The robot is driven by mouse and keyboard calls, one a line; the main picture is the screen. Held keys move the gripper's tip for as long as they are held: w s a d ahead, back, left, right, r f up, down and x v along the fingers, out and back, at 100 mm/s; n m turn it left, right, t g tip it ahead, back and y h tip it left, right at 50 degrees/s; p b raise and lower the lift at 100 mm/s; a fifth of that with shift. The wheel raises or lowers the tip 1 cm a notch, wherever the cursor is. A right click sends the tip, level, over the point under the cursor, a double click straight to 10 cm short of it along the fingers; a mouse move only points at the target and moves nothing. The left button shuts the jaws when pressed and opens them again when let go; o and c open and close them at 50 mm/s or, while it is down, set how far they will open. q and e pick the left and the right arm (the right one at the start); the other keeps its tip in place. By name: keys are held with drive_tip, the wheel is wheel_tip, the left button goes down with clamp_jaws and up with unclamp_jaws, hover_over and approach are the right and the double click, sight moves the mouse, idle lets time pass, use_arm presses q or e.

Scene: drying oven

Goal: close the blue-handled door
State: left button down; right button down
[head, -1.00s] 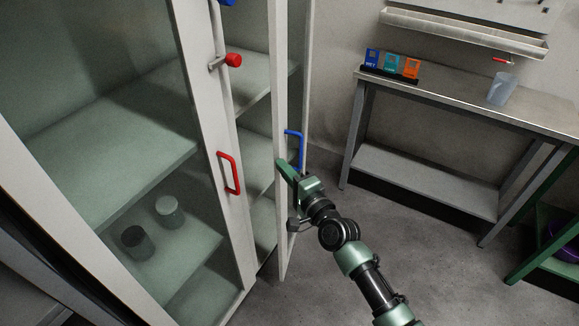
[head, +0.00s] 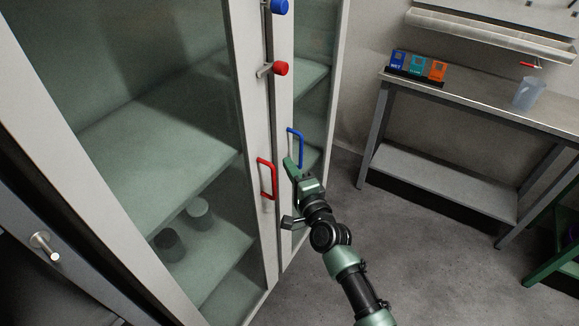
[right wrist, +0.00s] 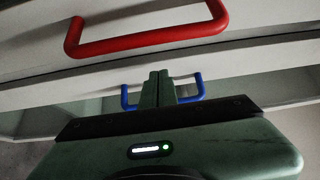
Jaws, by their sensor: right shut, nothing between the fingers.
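The blue-handled door (head: 287,85) is the right glass door of the cabinet. Its white frame now lies close beside the frame of the red-handled door (head: 249,120); I cannot tell whether it is fully shut. Its blue handle (head: 300,148) also shows in the right wrist view (right wrist: 196,88). My right gripper (head: 289,164) is at the door frame just by the lower part of this handle. In the right wrist view its shut, empty fingers (right wrist: 158,87) hide the middle of the handle. My left gripper is not in view.
The red handle (head: 273,179) is just left of my right gripper, and above it in the right wrist view (right wrist: 150,38). Red (head: 281,68) and blue (head: 280,6) knobs stick out above. A metal bench (head: 470,98) stands at the right, with clear floor before it.

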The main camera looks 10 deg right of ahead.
drive_tip(key=v, duration=0.8)
drive_tip(key=s+d+f+n+g+h, duration=0.1)
drive_tip(key=s+f+n+g, duration=0.3)
drive_tip(key=f, duration=0.8)
drive_tip(key=s+d+f+n+g, duration=0.1)
drive_tip(key=s+f+n+g, duration=0.1)
drive_tip(key=s+f, duration=0.75)
drive_tip(key=s+d+f+n+g+h, duration=0.1)
drive_tip(key=s+f+n+g, duration=0.2)
drive_tip(key=f, duration=1.1)
drive_tip(key=s+d+f+n+g, duration=0.2)
drive_tip(key=s+f, duration=0.3)
drive_tip(key=s, duration=0.5)
drive_tip(key=s+d+f+n+g+h, duration=0.1)
drive_tip(key=s+d+f+n+g, duration=0.2)
drive_tip(key=s+f, duration=0.3)
drive_tip(key=s+d+f+n+g+h, duration=0.1)
drive_tip(key=s+f, duration=0.5)
drive_tip(key=s, duration=1)
drive_tip(key=d+n+g, duration=0.1)
drive_tip(key=d+n, duration=0.1)
drive_tip(key=n, duration=0.1)
drive_tip(key=shift+d+g+b, duration=0.3)
drive_tip(key=shift+d+b, duration=0.05)
